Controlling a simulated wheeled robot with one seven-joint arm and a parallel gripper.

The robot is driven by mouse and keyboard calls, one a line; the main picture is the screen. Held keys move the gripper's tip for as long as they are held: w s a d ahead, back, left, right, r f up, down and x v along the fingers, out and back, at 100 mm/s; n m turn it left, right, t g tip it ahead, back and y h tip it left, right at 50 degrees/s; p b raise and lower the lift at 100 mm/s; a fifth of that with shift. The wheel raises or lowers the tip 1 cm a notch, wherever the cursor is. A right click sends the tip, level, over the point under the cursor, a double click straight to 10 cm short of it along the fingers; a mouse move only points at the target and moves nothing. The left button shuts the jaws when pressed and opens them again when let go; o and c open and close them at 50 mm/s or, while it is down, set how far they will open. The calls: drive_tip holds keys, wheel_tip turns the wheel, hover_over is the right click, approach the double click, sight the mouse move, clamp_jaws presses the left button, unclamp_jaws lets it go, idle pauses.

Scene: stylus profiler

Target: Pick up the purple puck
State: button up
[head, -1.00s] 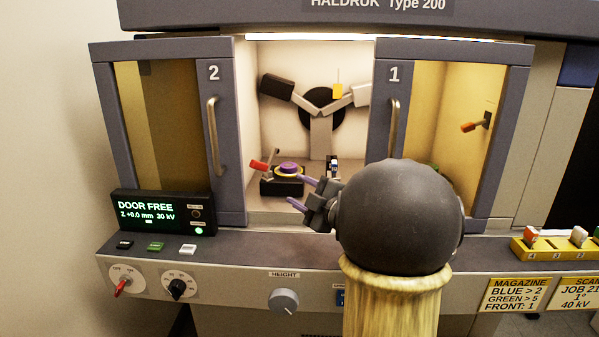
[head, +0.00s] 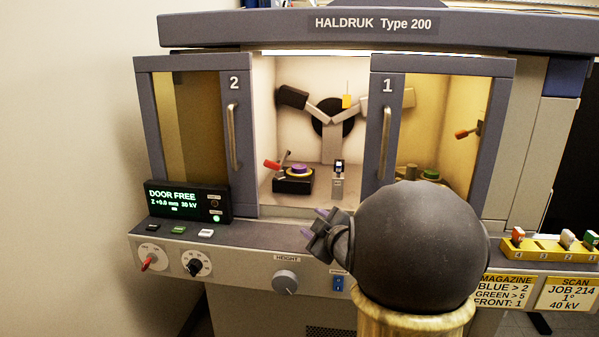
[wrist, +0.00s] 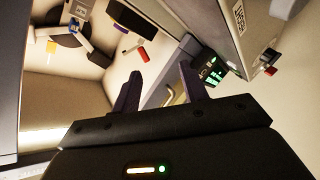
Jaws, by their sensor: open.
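The purple puck (head: 299,169) sits on a yellow ring on a black block (head: 292,186) inside the machine's lit chamber, between doors 2 and 1. A red-handled lever (head: 272,164) stands at the block's left. My gripper (head: 314,222) is outside the chamber, below and in front of the puck, with its purple-grey fingers apart and empty. In the wrist view my gripper (wrist: 160,82) is open with nothing between its fingers.
Door 2 (head: 233,135) and door 1 (head: 387,140) flank the opening. A small grey post (head: 338,182) stands right of the block. A green puck (head: 430,174) shows behind door 1's glass. The control ledge (head: 262,236) runs below the opening.

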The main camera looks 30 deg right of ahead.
drive_tip(key=s+a+f+m+g, duration=0.9)
drive_tip(key=s+a+f+g, duration=0.4)
drive_tip(key=s+a+f, duration=0.5)
drive_tip(key=shift+s+f, duration=0.25)
drive_tip(key=shift+s, duration=1)
drive_tip(key=shift+d, duration=0.1)
drive_tip(key=shift+c, duration=0.8)
